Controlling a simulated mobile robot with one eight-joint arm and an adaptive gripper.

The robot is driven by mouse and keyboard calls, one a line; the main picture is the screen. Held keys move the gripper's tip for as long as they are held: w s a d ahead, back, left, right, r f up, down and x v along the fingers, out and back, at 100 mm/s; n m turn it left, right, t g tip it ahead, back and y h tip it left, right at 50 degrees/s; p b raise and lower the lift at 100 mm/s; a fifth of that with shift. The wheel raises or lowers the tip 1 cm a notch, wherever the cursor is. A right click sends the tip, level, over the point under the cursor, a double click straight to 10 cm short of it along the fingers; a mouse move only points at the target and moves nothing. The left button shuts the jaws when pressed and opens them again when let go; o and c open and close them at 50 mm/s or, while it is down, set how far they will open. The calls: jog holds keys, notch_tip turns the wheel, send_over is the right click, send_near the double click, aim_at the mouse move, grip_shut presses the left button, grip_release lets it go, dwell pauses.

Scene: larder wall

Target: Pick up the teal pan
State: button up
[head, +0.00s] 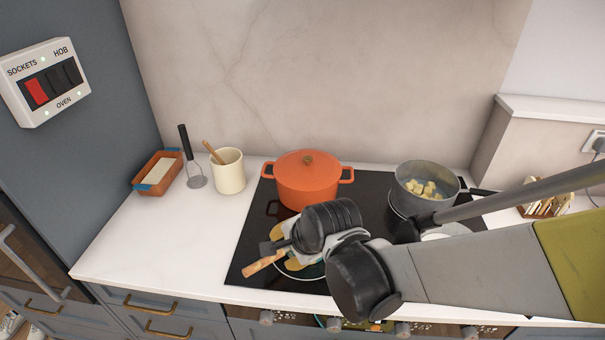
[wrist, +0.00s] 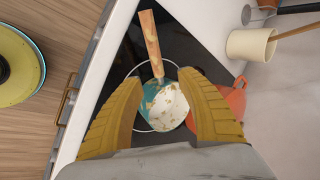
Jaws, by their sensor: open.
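The teal pan (wrist: 151,93) lies on the black hob in the wrist view, with pale, flecked contents or wear inside it. Its wooden handle (wrist: 151,42) points to the top of that view, and in the head view the handle (head: 263,263) shows at the hob's front left. My gripper (wrist: 163,82) is open, its two yellow fingers apart with the pan seen between them. I cannot tell how far above the pan the fingers are. In the head view my gripper (head: 283,248) and wrist hide most of the pan.
An orange lidded pot (head: 307,184) stands close behind my gripper. A grey saucepan (head: 425,187) with pale chunks is on the right of the hob. A cream utensil crock (head: 228,172), a masher (head: 191,160) and a terracotta dish (head: 157,174) stand left. The front-left worktop (head: 165,250) is clear.

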aim_at(287, 252)
jog(key=b+x, duration=0.3)
jog(key=x, duration=0.5)
jog(key=shift+a+f, duration=0.1)
jog(key=shift+f, duration=0.35)
jog(key=shift+c, duration=0.2)
grip_shut()
